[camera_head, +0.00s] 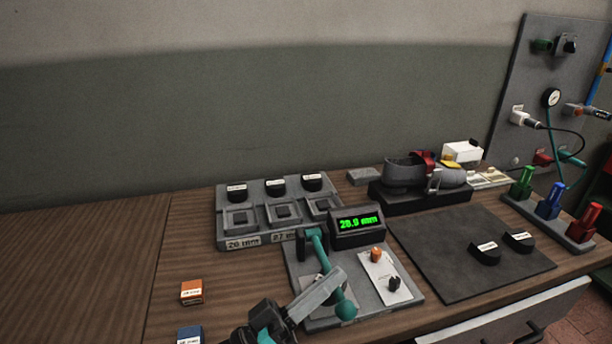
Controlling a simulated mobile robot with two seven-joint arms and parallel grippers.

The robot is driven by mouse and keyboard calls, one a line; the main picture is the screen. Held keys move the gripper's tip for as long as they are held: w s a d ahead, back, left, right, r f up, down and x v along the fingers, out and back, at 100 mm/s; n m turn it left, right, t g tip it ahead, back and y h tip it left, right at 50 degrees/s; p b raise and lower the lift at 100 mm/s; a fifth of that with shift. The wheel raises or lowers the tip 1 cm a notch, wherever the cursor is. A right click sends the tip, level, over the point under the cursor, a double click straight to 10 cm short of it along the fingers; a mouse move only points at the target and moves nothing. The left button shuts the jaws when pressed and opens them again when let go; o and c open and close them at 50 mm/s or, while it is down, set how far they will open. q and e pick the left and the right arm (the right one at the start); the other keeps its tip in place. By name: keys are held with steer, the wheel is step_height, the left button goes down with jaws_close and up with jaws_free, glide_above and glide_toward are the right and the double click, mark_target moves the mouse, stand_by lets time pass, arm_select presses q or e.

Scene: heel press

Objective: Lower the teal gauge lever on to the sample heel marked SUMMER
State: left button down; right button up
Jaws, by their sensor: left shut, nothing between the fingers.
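Black labelled heels stand on the rack (225,211), and two more, a left one (485,255) and a right one (519,242), lie on the dark mat. Their labels are too small to read. My right gripper is not in view.
A display (357,226) behind the lever shows green digits, seemingly 20.9 mm. A plate (380,266) with orange and black knobs is right of the lever. An orange block (192,291) and blue block (189,334) lie left.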

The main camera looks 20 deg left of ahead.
arm_select(q)
steer(key=shift+f, duration=0.1)
stand_by(0.4)
steer(key=v, duration=0.7)
steer(key=shift+s, duration=0.2)
steer(key=shift+a, duration=0.1)
